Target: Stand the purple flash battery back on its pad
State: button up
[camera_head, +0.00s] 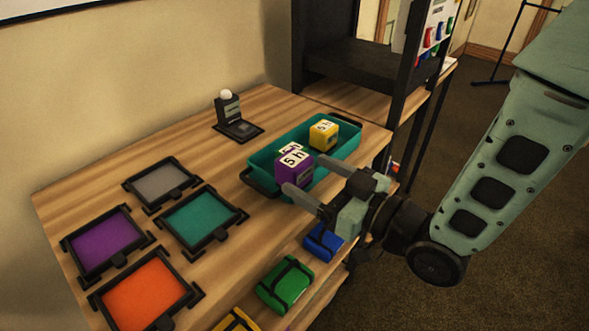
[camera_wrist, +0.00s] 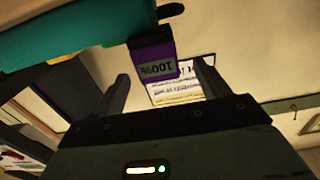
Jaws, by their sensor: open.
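The purple flash battery (camera_head: 297,174) stands in the teal tray (camera_head: 262,184), rising above its near rim, with a white label on top. In the wrist view the battery (camera_wrist: 151,50) shows a grey "100%" panel and appears upside down. My gripper (camera_head: 303,174) is open, its fingers pointing at the battery from the right. In the wrist view the battery lies ahead, between the lines of the two fingertips (camera_wrist: 161,72). I cannot tell whether they touch it. The purple pad (camera_head: 101,240), in a black frame, is bare at the left of the table.
A yellow battery (camera_head: 323,133) stands in the tray, and another labelled top is partly hidden behind the purple one. Grey (camera_head: 158,182), teal (camera_head: 203,221) and orange (camera_head: 144,294) pads are bare. A black device (camera_head: 230,112) stands at the back. Green (camera_head: 285,284) and blue (camera_head: 322,242) cases lie below.

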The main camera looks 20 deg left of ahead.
aim_at(306, 169)
jog(key=p+x, duration=0.1)
jog(key=x, duration=0.4)
jog(key=shift+w, duration=0.15)
jog(key=shift+r, duration=0.1)
jog(key=c, duration=1.4)
jog(key=shift+r, duration=0.15)
